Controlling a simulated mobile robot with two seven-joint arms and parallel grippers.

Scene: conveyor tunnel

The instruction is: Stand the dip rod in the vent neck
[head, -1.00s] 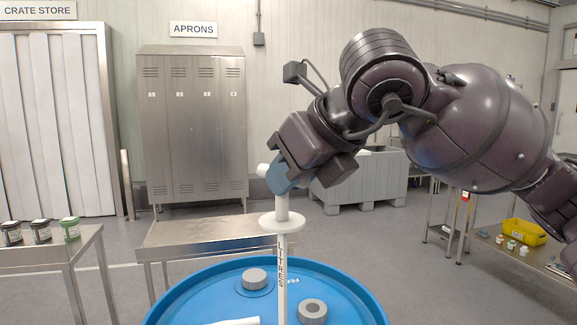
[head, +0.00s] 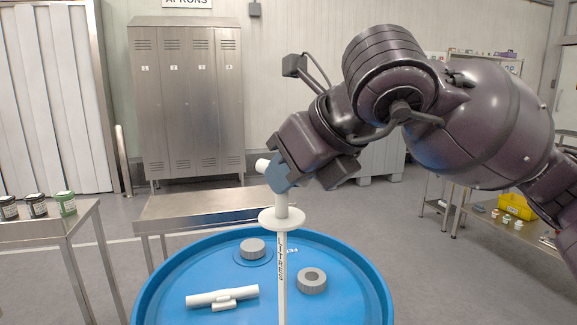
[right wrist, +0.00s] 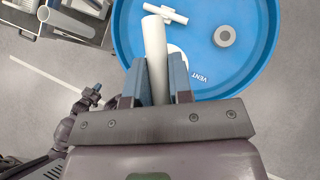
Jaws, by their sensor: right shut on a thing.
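The dip rod (head: 282,245) is white, with a round collar, a cross handle and the letters LITRES down its shaft. It stands about upright in the head view. My right gripper (head: 277,178) is shut on its top, above the collar. In the right wrist view the gripper (right wrist: 155,85) holds the white handle (right wrist: 156,48). The rod's lower end runs out of the head view, so its tip is hidden.
A grey cap (head: 252,248) and a white T-shaped piece (head: 222,298) are on the drum top. A steel table (head: 210,205) stands behind. Several jars, including a green one (head: 66,203), stand on a table at left. A yellow bin (head: 517,206) is at right.

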